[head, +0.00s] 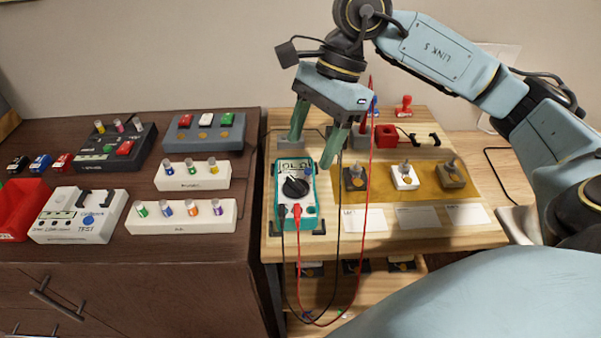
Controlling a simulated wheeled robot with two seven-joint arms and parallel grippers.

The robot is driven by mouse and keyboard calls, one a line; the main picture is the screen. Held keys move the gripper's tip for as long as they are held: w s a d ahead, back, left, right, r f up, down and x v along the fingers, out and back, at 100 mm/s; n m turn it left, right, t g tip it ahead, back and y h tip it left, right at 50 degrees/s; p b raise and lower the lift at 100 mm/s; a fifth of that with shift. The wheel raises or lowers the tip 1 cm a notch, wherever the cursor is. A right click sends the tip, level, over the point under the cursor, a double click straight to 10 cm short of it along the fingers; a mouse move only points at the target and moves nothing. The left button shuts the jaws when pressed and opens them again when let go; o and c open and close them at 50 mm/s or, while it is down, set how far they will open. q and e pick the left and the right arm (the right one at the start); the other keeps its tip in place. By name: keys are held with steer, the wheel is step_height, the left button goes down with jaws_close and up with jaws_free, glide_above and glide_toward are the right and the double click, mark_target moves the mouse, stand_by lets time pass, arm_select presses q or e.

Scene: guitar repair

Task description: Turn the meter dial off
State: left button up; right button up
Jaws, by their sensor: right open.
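The meter (283,212) is a teal-edged multimeter with a white face, lying near the left edge of the light wooden table. Its black dial (295,187) sits in the middle, below a small display (294,166) showing characters that look like "OL". A red and a black lead plug into its lower end. My right gripper (312,150) is open, with green fingers pointing down above the meter's top end. Its fingers are apart and nothing is between them. Whether a finger touches the meter cannot be told. My left gripper is not in view.
The red and black leads (299,262) loop over the table's front edge. An ochre mat (431,210) with several small potentiometer-like parts lies right of the meter. A red block (386,136) stands behind.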

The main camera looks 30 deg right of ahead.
mark_target(296, 182)
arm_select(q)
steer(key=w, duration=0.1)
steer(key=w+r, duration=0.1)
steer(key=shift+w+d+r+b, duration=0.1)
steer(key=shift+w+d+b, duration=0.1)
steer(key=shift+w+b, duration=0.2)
arm_select(e)
steer(key=x, duration=0.6)
steer(key=shift+a+f, duration=0.1)
steer(key=shift+f, duration=0.1)
steer(key=shift+c, duration=0.2)
steer(key=c, duration=0.9)
